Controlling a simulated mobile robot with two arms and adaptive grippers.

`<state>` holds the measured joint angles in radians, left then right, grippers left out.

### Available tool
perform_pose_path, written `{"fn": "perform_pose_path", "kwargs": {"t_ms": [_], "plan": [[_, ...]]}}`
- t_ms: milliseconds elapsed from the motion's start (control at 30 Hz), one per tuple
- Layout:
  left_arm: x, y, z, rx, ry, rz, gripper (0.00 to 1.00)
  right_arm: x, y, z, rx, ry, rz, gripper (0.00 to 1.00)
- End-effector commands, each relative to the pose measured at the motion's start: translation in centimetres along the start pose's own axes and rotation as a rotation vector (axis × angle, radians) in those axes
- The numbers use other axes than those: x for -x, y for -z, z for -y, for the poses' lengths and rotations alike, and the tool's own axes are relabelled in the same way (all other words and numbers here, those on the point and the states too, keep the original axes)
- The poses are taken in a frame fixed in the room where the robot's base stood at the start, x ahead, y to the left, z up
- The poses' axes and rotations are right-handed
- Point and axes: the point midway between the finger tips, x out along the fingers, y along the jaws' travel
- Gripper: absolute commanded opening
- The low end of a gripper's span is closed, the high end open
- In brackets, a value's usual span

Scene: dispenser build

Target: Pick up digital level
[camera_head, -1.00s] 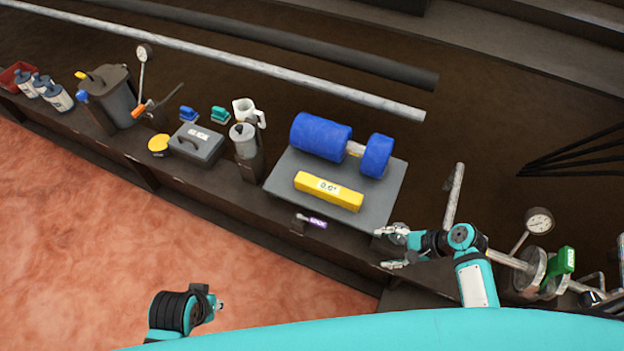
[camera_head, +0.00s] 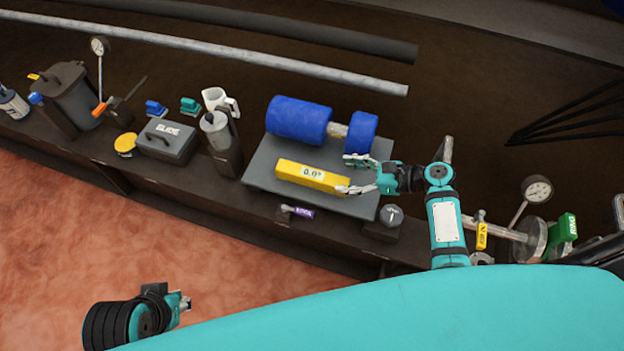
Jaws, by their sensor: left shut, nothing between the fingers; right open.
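The digital level (camera_head: 297,174) is a yellow bar with a white display reading 0.0°. It lies on a grey plate (camera_head: 263,180) on the dark bench, in front of a blue roller. My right gripper (camera_head: 347,175) is open at the right end of the level. One finger is behind that end and the other is at its front edge; I cannot tell whether they touch it. My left gripper (camera_head: 184,302) is shut and empty, low at the left over the reddish floor, away from the bench.
The blue roller (camera_head: 298,120) lies on the plate just behind the level. A dark canister (camera_head: 222,145) stands left of the plate, beside a grey case (camera_head: 167,145). A purple-labelled tool (camera_head: 301,211) and a dark knobbed block (camera_head: 384,224) sit in front of the plate.

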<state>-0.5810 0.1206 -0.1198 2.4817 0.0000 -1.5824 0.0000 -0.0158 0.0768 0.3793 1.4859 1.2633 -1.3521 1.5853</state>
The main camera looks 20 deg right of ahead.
Motion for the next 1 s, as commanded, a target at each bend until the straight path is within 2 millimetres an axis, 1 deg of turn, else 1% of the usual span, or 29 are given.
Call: {"fn": "perform_pose_path", "kwargs": {"t_ms": [33, 100, 200, 367, 433, 567, 667, 800, 900, 1000], "plan": [[-0.6, -0.2, 0.0, 0.000, 0.000, -0.001, 0.00, -1.3, 0.3, 0.0, -0.001, 0.000, 0.002, 0.65], [-1.0, -0.2, -0.1, 0.000, 0.000, -0.004, 0.00, -2.5, 0.2, 0.0, 0.001, 0.000, 0.002, 0.65], [-1.3, 0.6, -0.1, -0.001, -0.002, -0.041, 0.00, -3.7, 0.2, 0.0, 0.000, 0.000, 0.001, 0.65], [-1.4, 1.1, -0.2, -0.002, -0.003, -0.067, 0.00, -4.4, 0.1, 0.0, 0.001, 0.001, -0.002, 0.65], [-1.5, 1.7, -0.3, -0.003, -0.005, -0.091, 0.00, -4.7, 0.1, 0.0, 0.001, 0.001, -0.001, 0.65], [-1.7, 3.9, -0.6, -0.006, -0.010, -0.192, 0.00, -5.6, 0.2, -0.1, 0.000, -0.001, 0.000, 0.65], [-1.7, 6.0, -0.8, -0.010, -0.015, -0.296, 0.00, -6.5, 0.3, -0.1, 0.001, -0.001, -0.001, 0.65], [-1.2, 9.0, -1.2, -0.013, -0.023, -0.440, 0.00, -7.7, 0.3, 0.0, 0.001, 0.001, 0.001, 0.65], [-0.7, 10.7, -1.5, -0.015, -0.028, -0.528, 0.00, -8.6, 0.4, -0.1, 0.000, 0.000, -0.002, 0.65], [-0.2, 11.9, -1.6, -0.016, -0.031, -0.588, 0.00, -9.2, 0.3, -0.1, 0.000, 0.000, -0.002, 0.65]]}}
